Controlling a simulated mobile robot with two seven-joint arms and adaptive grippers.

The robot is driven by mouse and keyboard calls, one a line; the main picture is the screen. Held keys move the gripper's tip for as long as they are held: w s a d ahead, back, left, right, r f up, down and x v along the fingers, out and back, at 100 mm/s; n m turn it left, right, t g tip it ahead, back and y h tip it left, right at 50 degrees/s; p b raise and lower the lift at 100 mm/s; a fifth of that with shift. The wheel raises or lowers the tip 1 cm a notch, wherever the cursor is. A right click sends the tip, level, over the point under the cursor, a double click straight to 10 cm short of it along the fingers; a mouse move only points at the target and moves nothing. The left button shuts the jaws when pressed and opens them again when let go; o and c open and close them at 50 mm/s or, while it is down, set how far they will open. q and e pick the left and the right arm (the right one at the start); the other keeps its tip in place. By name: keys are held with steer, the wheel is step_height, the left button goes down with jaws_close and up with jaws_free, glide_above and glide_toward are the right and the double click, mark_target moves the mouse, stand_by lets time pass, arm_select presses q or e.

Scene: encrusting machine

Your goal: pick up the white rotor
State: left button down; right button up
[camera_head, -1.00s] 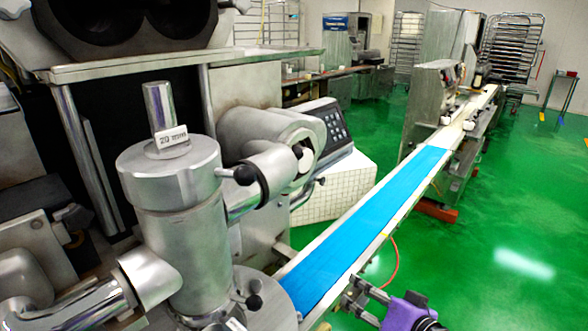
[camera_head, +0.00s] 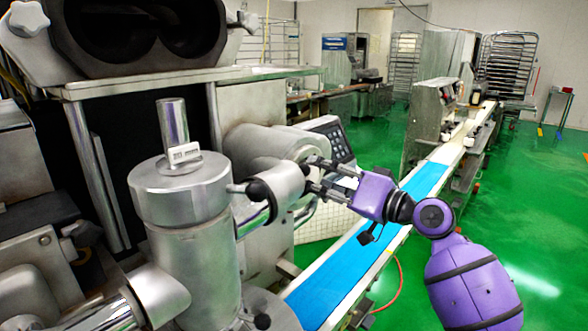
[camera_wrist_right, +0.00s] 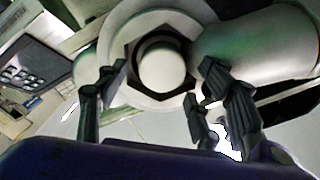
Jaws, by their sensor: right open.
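The white rotor (camera_wrist_right: 162,68) shows in the right wrist view as a round white end inside a dark hexagonal ring on the machine's metal housing. In the right wrist view the right gripper's fingers (camera_wrist_right: 160,80) are apart, one on each side of the rotor in the picture. No grip on it shows. Whether the fingertips touch anything cannot be told. My left gripper is out of view.
The metal cylinder (camera_head: 188,195) of the machine stands left of the gripper. A keypad panel (camera_head: 331,140) is close behind it. The blue conveyor belt (camera_head: 335,283) runs beneath my right arm. Open green floor (camera_head: 545,205) lies to the right.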

steer(key=shift+x, duration=1.05)
steer(key=shift+c, duration=0.2)
steer(key=c, duration=1.4)
steer(key=shift+c, duration=0.3)
steer(key=shift+r, duration=0.15)
